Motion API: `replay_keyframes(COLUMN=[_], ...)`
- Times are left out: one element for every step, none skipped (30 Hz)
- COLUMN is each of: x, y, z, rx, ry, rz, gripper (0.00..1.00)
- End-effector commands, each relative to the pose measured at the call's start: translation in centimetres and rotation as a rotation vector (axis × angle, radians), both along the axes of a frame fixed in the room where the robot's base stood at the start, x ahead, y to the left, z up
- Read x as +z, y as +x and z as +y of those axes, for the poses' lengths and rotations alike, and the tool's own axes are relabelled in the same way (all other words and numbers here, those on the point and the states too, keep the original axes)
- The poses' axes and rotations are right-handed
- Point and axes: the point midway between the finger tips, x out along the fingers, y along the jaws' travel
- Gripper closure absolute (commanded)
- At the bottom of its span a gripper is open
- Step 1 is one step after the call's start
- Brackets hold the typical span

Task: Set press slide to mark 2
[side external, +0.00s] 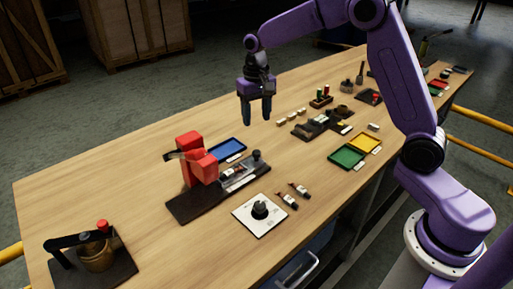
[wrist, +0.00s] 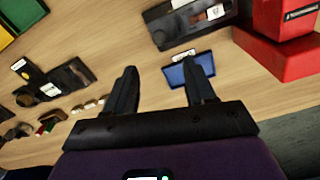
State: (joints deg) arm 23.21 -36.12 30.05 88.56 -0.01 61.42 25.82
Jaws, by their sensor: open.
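A red press (side external: 194,158) stands on a dark base (side external: 192,208) near the middle of the bench. A grey slide rail (side external: 238,178) runs right from its red block, with a dark knob (side external: 257,156) near the far end. Mark numbers on the slide are too small to read. The wrist view shows the red press (wrist: 284,55) at upper right and the rail part (wrist: 185,22) at top, both cut off. My gripper (side external: 257,118) is open and empty, pointing down, above and behind the press, apart from it. Its fingers (wrist: 163,68) also show in the wrist view.
A blue tray (side external: 230,150) lies behind the slide. A white plate with a black knob (side external: 260,208) and two small bottles sit in front. Green (side external: 346,157) and yellow (side external: 366,143) trays lie right. A brass pot (side external: 96,257) is at front left.

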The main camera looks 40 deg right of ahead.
Motion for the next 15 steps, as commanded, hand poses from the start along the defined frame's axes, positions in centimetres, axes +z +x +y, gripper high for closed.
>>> replay_keyframes(x=[-1.1, -1.7, -2.4, -3.0, -3.5, -4.3, -4.9, -5.4, -6.2, -6.7, -7.3, -8.0, -8.5, -8.9, -9.5], y=[-0.1, -0.1, -0.1, -0.1, -0.1, -0.1, -0.1, -0.1, -0.1, -0.1, -0.1, -0.1, -0.1, -0.1, -0.1], z=[-0.1, -0.1, -0.1, -0.1, -0.1, -0.1, -0.1, -0.1, 0.0, 0.0, -0.1, -0.1, -0.1, 0.0, 0.0], rx=[-0.001, 0.000, 0.000, 0.000, 0.000, 0.000, 0.000, 0.000, 0.001, 0.001, 0.000, 0.000, 0.000, 0.000, 0.000], ry=[-0.001, -0.001, -0.001, -0.001, -0.001, -0.001, -0.001, -0.001, -0.001, -0.001, -0.001, -0.001, -0.001, -0.001, -0.001], rz=[0.005, 0.004, 0.005, 0.004, 0.004, 0.004, 0.005, 0.004, 0.004, 0.004, 0.004, 0.003, 0.004, 0.003, 0.003], gripper=[0.45, 0.45, 0.45, 0.45, 0.45, 0.45, 0.45, 0.45, 0.45, 0.45, 0.45, 0.45, 0.45, 0.45, 0.45])
